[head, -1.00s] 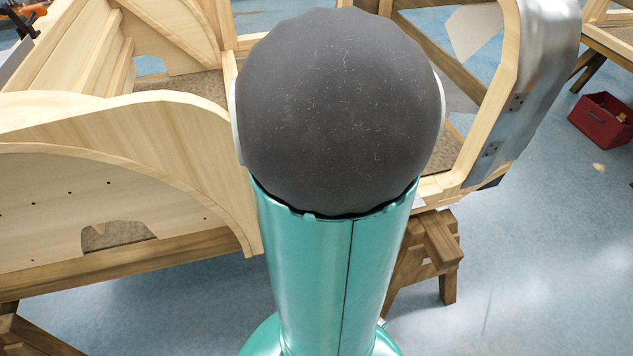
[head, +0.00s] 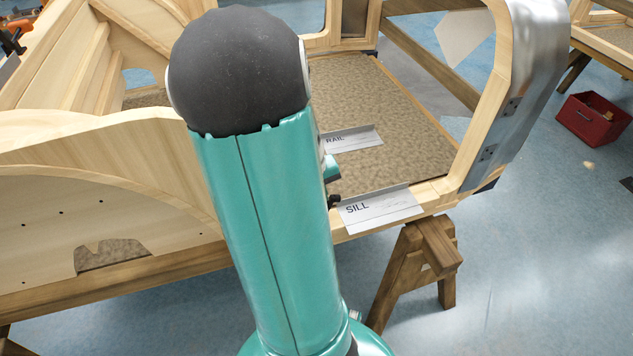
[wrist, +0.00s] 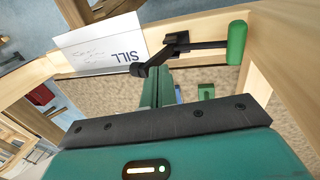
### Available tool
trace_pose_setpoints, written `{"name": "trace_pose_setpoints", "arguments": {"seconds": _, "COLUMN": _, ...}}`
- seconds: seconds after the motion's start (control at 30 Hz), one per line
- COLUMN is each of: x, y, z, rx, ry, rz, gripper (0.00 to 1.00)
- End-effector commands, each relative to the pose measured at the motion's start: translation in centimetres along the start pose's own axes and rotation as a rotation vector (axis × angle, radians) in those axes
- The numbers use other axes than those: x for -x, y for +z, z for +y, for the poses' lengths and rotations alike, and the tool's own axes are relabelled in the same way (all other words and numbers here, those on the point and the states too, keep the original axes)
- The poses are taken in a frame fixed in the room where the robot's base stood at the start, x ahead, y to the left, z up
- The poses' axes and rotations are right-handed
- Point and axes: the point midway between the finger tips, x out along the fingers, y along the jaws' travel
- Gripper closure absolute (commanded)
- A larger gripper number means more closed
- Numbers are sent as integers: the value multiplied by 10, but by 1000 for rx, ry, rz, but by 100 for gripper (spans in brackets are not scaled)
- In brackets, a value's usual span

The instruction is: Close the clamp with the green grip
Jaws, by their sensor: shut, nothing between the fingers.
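The clamp (wrist: 170,50) is black, with a long arm ending in a green grip (wrist: 236,42), at the top of the wrist view. It sits on the wooden frame edge beside a white card marked SILL (wrist: 97,48). The green grip sticks out to the right, apart from my fingers. My gripper (wrist: 163,77) is shut and empty, its fingertips just below the clamp's black body; I cannot tell whether they touch it. In the head view my arm hides most of the clamp; a small dark part (head: 334,201) shows beside the SILL card.
A second card marked RAIL (head: 350,138) lies further back on the brown floor panel (head: 410,120). Wooden frame walls (head: 100,140) stand at left, and a metal-clad post (head: 520,90) at right. A sawhorse (head: 425,260) supports the frame. A red box (head: 592,120) is on the floor.

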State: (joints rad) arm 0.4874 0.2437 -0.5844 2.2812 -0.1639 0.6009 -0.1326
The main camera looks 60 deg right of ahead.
Motion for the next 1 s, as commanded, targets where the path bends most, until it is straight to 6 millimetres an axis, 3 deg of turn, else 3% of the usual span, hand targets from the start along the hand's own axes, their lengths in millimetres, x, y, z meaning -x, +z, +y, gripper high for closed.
{"name": "trace_pose_setpoints", "arguments": {"seconds": 0.2, "x": -13, "y": -2, "z": -2, "rx": 1, "ry": 0, "rz": 1, "gripper": 100}}
{"name": "trace_pose_setpoints", "arguments": {"seconds": 1.0, "x": -13, "y": -3, "z": 3, "rx": 1, "ry": -55, "rz": 2, "gripper": 100}}
